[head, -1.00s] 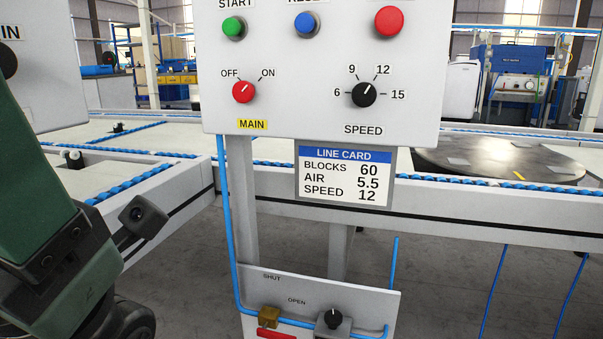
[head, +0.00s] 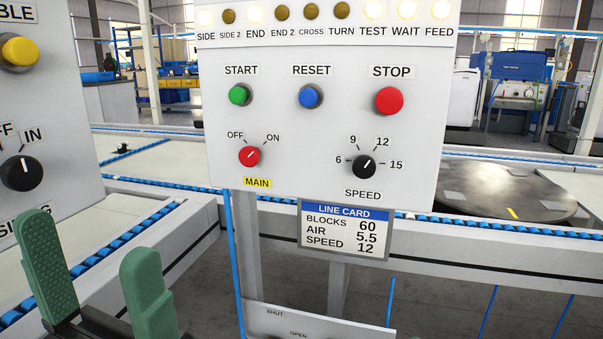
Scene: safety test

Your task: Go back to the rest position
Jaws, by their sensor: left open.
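My left gripper (head: 100,285) shows at the lower left in the head view. Its two green fingers stand apart with nothing between them. It is in front of the conveyor and touches no control that I can see. The control panel (head: 225,185) stands at the centre. It carries a green START button (head: 240,95), a blue RESET button (head: 311,96) and a red STOP button (head: 389,101). The red MAIN knob (head: 249,156) has its mark toward ON. The black SPEED knob (head: 364,166) points near 12. My right gripper is not in view.
A second panel (head: 60,120) with a yellow button (head: 19,52) and a black knob (head: 21,173) is close at the left. A line card (head: 345,228) hangs below the main panel. A lower panel (head: 320,318) is partly cut off. A round turntable (head: 490,190) lies at the right.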

